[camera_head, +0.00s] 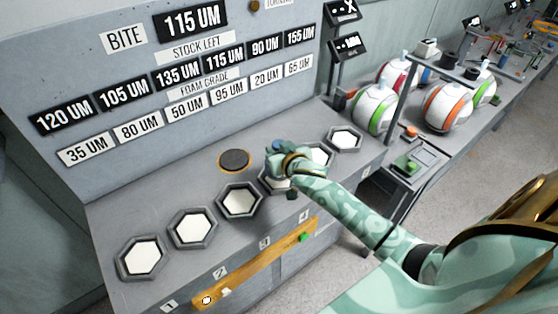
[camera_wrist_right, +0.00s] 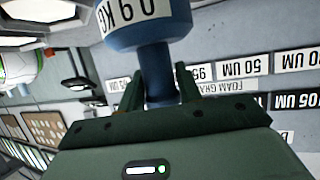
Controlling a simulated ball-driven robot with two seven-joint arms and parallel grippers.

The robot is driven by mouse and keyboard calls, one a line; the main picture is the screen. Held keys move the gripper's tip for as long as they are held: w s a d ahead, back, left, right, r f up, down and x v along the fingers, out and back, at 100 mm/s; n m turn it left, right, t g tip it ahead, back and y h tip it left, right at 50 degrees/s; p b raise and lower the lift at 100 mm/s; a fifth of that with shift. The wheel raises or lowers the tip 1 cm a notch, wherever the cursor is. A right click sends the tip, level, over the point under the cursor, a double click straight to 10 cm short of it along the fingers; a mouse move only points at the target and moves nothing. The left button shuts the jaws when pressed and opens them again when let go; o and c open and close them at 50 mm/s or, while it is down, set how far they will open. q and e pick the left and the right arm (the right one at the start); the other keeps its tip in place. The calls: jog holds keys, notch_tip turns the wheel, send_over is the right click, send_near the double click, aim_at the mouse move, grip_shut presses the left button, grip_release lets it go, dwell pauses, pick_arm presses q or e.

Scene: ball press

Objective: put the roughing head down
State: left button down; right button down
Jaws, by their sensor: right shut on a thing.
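My right gripper (camera_head: 279,158) is above the grey bench, over the fourth hexagonal pad (camera_head: 268,187), which it partly hides. In the right wrist view its fingers (camera_wrist_right: 160,88) are shut on the narrow neck of a blue round head (camera_wrist_right: 150,30), which looks like the roughing head. A white label on it ends in "KG". In the head view the held head is mostly hidden by the gripper, so I cannot tell whether it touches the bench. A dark round disc (camera_head: 234,160) with an orange rim lies left of the gripper. My left gripper is not in view.
Several grey-rimmed hexagonal pads with white faces, such as the leftmost one (camera_head: 141,257), line the bench and look bare. A yellow bar (camera_head: 260,262) runs along its front. A sign wall (camera_head: 190,95) stands behind. Striped balls (camera_head: 447,107) sit in a rack at right.

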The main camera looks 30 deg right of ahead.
jog(key=shift+w+d+f, duration=0.3)
notch_tip(320, 180, down, 3)
jog(key=shift+f+b, duration=0.15)
jog(key=shift+b, duration=0.65)
jog(key=c, duration=1)
grip_release()
jog(key=shift+f, duration=0.15)
jog(key=shift+o, duration=0.2)
